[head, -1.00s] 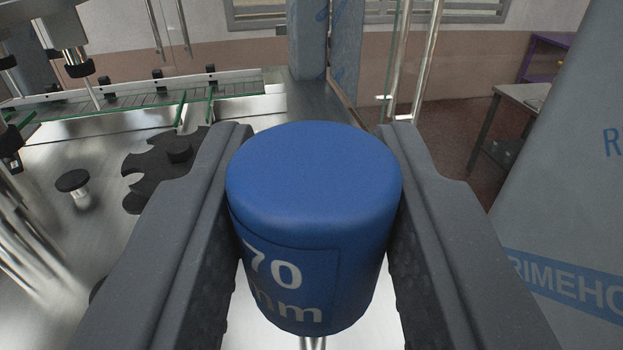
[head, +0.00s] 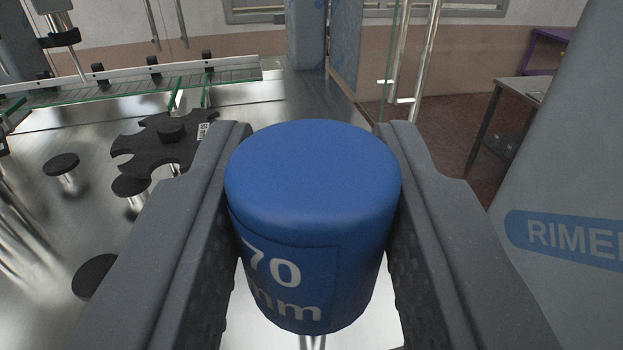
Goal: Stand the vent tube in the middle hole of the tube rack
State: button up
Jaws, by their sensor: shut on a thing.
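My gripper (head: 312,235) is shut on a blue cylinder (head: 313,170), with one finger pressed on each side of it. White lettering on its front reads "70 mm". I take this cylinder to be the top of the vent tube. Thin pale rods show just below it at the bottom edge, and I cannot tell whether they belong to it. The tube rack and its middle hole are not visible in this view.
A shiny metal machine deck (head: 60,235) spreads out at left, with a dark star wheel (head: 160,145) and black knobs. A conveyor (head: 130,85) runs behind. A grey wrapped panel (head: 575,180) stands close at right. A metal table (head: 510,110) stands farther back.

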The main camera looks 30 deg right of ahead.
jog(key=shift+f+b, duration=4.55)
jog(key=shift+f, duration=3.95)
jog(key=shift+f, duration=0.2)
jog(key=o, duration=1.1)
jog(key=shift+c, duration=0.2)
jog(key=shift+s+a, duration=0.1)
jog(key=b+v, duration=0.1)
jog(key=v, duration=1.2)
jog(key=shift+s+b, duration=0.25)
jog(key=shift+b, duration=0.05)
